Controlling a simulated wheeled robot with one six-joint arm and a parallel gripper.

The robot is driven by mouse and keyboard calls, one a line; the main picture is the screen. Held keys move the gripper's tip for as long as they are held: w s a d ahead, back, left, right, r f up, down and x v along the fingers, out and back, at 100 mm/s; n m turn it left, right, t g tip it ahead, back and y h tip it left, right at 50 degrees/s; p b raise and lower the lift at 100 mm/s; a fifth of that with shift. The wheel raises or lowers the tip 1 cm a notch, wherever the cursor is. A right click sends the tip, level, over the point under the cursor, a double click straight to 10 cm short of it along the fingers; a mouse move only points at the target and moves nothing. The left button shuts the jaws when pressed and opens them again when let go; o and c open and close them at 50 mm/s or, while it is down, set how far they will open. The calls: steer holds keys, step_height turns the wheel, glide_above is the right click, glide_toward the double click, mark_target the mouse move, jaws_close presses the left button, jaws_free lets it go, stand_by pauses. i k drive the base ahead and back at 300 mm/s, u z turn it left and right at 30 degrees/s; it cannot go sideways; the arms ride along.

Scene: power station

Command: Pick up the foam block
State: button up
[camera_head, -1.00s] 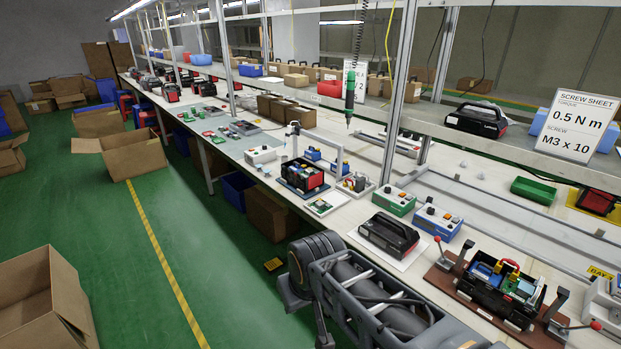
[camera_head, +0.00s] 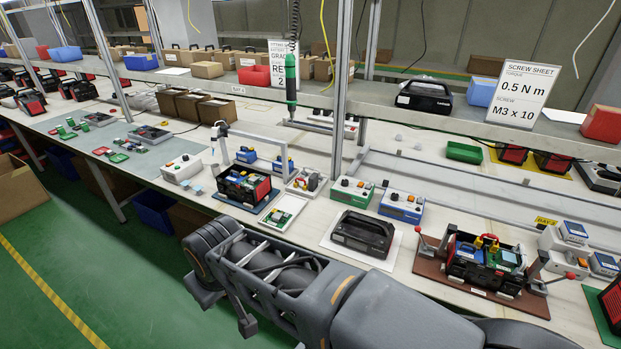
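I cannot pick out a foam block with certainty in the head view. Small light-blue pieces (camera_head: 197,190) lie on the bench beside a white box with knobs (camera_head: 181,169), but they are too small to identify. My arm crosses the lower middle of the picture.
On the long bench (camera_head: 310,238) stand a black cased device (camera_head: 363,235) on a white sheet, an open device in a brown fixture (camera_head: 485,262), green (camera_head: 351,192) and blue (camera_head: 402,206) control boxes and a green tray (camera_head: 464,152). Green floor (camera_head: 95,255) is clear at lower left.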

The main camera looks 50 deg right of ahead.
mark_target(313, 180)
steer(key=z, duration=0.75)
steer(key=i, duration=1)
steer(key=z, duration=0.85)
